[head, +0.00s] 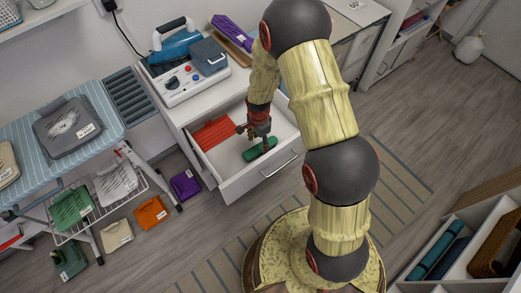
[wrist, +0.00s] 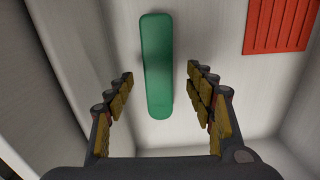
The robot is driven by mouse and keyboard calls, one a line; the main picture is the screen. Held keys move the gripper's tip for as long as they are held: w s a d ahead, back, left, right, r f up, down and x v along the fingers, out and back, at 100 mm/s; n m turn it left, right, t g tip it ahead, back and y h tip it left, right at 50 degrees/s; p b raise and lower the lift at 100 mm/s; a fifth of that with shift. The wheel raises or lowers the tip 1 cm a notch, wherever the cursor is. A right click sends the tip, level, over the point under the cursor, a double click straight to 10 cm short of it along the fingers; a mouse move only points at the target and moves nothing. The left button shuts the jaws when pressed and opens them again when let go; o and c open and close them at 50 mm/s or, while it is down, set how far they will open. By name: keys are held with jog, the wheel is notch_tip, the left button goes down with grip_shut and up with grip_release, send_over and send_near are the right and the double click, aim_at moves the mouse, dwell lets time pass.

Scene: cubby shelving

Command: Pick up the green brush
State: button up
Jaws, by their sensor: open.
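The green brush (head: 260,149) lies on the floor of an open white drawer (head: 262,176). No bristles show. My gripper (head: 257,130) reaches down into the drawer above the brush. In the wrist view my gripper (wrist: 160,75) is open, with a finger on each side of the brush's line and nothing between the pads. I cannot tell the exact height of the fingers over the brush.
A red slatted piece (head: 214,132) lies in the drawer, left of the brush; it also shows in the wrist view (wrist: 278,25). The drawer walls stand close around my gripper. A steam iron (head: 177,45) and its base stand on the cabinet above. An ironing board (head: 110,106) stands left.

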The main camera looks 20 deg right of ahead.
aim_at(261, 147)
jog(key=f, duration=0.1)
jog(key=f+b, duration=0.1)
jog(key=f, duration=0.1)
jog(key=f+b, duration=0.1)
jog(key=f, duration=0.1)
jog(key=shift+d, duration=0.3)
jog(key=shift+r, duration=0.1)
jog(key=shift+c, duration=0.4)
jog(key=c, duration=1.3)
